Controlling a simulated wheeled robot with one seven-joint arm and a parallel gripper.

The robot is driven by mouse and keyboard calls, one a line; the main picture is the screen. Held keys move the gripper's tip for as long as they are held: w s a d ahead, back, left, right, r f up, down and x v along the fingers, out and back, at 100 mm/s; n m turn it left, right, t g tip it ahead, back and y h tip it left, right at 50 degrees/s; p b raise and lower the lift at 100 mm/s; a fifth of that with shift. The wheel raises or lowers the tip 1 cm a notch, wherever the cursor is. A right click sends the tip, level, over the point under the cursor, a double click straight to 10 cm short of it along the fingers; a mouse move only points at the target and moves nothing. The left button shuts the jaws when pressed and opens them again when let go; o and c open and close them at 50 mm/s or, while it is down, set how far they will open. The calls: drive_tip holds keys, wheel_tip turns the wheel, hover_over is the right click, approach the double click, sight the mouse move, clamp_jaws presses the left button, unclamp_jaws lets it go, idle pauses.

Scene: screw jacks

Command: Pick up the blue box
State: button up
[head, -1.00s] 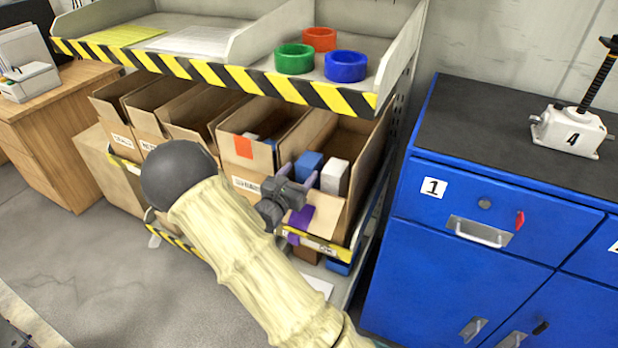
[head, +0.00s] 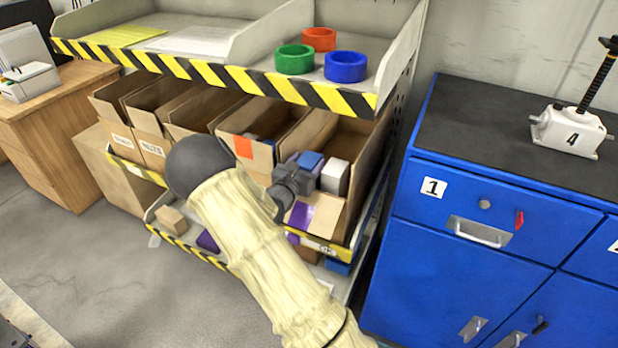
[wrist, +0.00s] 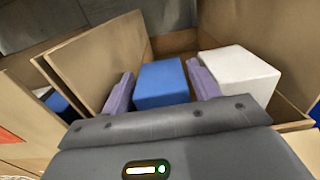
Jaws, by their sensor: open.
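The blue box (wrist: 161,84) lies in an open cardboard bin, between the two purple fingers of my gripper (wrist: 161,92) in the wrist view. The fingers are open, one on each side of it, with a narrow gap visible on the left. In the head view the blue box (head: 310,160) shows just past my gripper (head: 305,163), partly hidden by it. A white box (wrist: 239,74) lies right of the blue box, close to the right finger; it also shows in the head view (head: 335,176).
The cardboard bin's wall (wrist: 96,66) stands close on the left. A shelf with a striped edge (head: 215,77) hangs above the bins and holds green, red and blue rings. A blue cabinet (head: 480,270) stands to the right.

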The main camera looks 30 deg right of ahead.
idle(0.3)
clamp_jaws()
drive_tip(key=shift+r, duration=0.6)
wheel_tip(320, 180, up, 12)
drive_tip(key=f+p, duration=0.1)
drive_tip(key=p, duration=0.1)
drive_tip(key=v, duration=1.8)
drive_tip(key=shift+b, duration=0.4)
drive_tip(key=shift+f, duration=0.15)
